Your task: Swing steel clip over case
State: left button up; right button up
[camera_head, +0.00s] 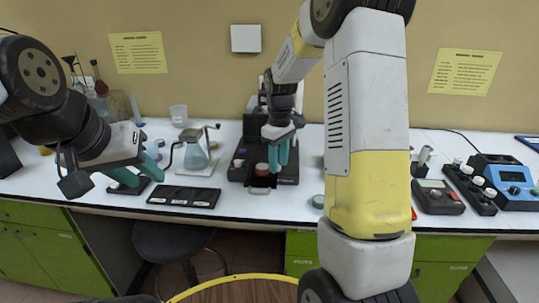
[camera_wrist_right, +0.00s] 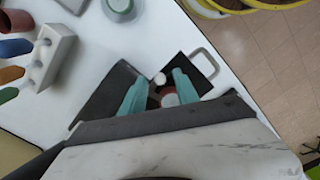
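The black case (camera_head: 237,172) lies open on the white bench, with a red-capped item (camera_head: 261,169) in it. A thin steel loop (camera_head: 259,191) sticks out at its front edge. The loop also shows in the right wrist view (camera_wrist_right: 204,58), at the case's edge. My right gripper (camera_head: 279,158) points down over the case. Its teal fingers are apart in the right wrist view (camera_wrist_right: 160,88), with the red-capped item showing between them. Whether they touch anything is unclear. My left gripper (camera_head: 138,168) hangs at the left over the bench, fingers apart and empty.
Meters (camera_head: 438,197) and a blue device (camera_head: 512,184) are further right. A stool (camera_head: 172,243) stands below.

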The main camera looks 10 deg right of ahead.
grip_shut()
jog(key=shift+a, duration=0.1)
jog(key=shift+w+a+m, duration=0.1)
jog(key=shift+a+m, duration=0.25)
jog(key=shift+m, duration=0.85)
jog(key=shift+o, duration=0.7)
grip_release()
